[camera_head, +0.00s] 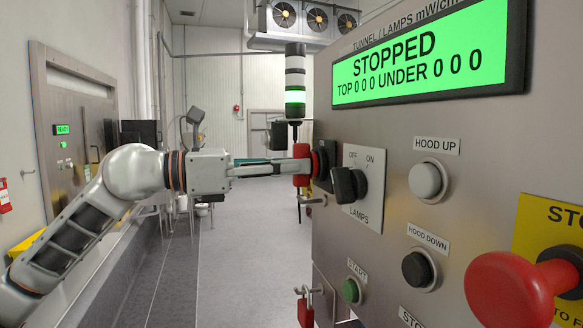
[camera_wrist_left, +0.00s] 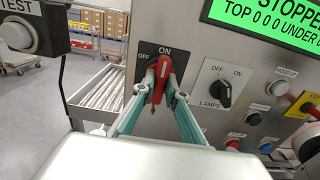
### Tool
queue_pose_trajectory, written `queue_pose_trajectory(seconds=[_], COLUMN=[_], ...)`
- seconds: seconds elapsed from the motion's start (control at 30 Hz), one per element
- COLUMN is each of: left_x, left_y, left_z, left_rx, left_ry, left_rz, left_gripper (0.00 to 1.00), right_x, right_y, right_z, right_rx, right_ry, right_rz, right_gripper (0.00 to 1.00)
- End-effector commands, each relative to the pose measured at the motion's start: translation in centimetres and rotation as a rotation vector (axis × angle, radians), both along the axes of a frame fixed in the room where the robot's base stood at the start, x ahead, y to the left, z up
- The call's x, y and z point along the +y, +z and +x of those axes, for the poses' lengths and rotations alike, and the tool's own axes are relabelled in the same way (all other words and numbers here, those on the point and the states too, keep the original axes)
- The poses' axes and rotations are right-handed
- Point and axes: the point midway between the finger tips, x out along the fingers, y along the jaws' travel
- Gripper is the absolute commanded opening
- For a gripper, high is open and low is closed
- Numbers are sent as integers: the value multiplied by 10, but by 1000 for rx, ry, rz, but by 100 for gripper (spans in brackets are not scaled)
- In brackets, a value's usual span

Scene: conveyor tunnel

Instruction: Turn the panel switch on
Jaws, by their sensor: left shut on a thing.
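The panel switch is a red handle (camera_wrist_left: 161,72) on a dark plate marked OFF and ON at the panel's left end. In the left wrist view the handle stands nearly upright, its upper end close under the ON mark. In the head view the switch (camera_head: 302,180) shows from the side, partly covered by the fingers. My left gripper (camera_head: 298,167) reaches it from the left and is shut on the red handle, with a fingertip on each side in the left wrist view (camera_wrist_left: 163,94). My right gripper is not in view.
The black LAMPS knob (camera_head: 347,184) sits close right of the switch. HOOD UP (camera_head: 427,180), HOOD DOWN (camera_head: 418,269) and a red mushroom button (camera_head: 510,290) are further right. The lit green display (camera_head: 430,55) reads STOPPED. A red padlock (camera_head: 305,310) hangs below. Open floor lies left of the panel.

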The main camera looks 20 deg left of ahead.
Motion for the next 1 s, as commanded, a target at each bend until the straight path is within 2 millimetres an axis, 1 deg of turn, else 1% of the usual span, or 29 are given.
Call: queue_pose_trajectory(seconds=[0.5,0.53,0.57,0.6,0.9,1.0], left_x=[0,0,0,0,0,4], left_y=[-1,-1,-1,-1,0,0], left_z=[0,0,0,0,0,-2], left_rx=[-14,-14,-14,-14,-14,-14], left_ry=[-1,0,0,0,0,1], left_rz=[12,12,12,12,10,10], left_gripper=[0,18,25,29,29,29], right_x=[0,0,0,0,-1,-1], right_y=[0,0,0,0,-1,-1], right_z=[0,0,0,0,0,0], right_rx=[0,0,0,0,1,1], right_ry=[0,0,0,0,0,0], right_rz=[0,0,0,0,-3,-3], right_gripper=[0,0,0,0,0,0])
